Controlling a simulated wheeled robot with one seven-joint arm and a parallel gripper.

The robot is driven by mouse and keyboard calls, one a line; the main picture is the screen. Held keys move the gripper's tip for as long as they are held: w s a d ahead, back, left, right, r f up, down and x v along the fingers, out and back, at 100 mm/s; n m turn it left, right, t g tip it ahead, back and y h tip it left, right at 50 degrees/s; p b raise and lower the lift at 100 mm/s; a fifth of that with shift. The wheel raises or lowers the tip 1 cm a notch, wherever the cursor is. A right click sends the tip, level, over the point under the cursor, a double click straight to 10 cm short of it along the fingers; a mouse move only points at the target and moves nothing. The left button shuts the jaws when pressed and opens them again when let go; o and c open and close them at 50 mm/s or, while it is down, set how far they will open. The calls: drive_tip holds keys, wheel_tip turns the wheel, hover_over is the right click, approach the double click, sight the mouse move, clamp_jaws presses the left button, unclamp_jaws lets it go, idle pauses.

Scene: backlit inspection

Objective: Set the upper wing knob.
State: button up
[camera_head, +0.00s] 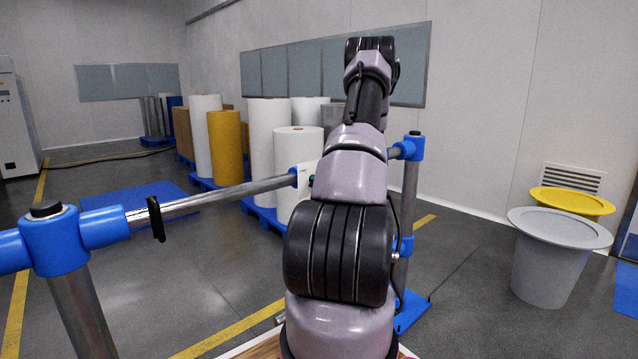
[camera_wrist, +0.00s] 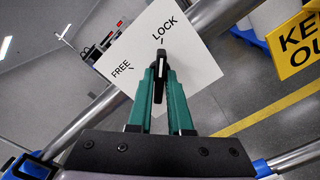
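In the wrist view a white plate (camera_wrist: 200,62) carries the words LOCK and FREE, each with a tick mark. A black wing knob (camera_wrist: 161,62) stands on the plate, its upper end in line with the LOCK tick. My gripper (camera_wrist: 161,76) has its green fingers on both sides of the knob and looks shut on it. In the head view a white plate (camera_head: 306,178) shows partly behind my arm on the rail. The knob and most of my gripper are hidden there by my arm.
A metal rail (camera_head: 225,197) with blue joints (camera_head: 55,240) crosses the left side, with a black piece (camera_head: 155,218) hanging on it. A blue-jointed post (camera_head: 410,190) stands right of my arm. A grey lidded bin (camera_head: 545,270) stands at right. A yellow sign (camera_wrist: 298,45) shows in the wrist view.

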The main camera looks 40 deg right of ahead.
drive_tip(key=shift+o, duration=1.2)
drive_tip(key=s, duration=1)
drive_tip(key=shift+s+d, duration=0.4)
drive_tip(key=shift+d, duration=0.05)
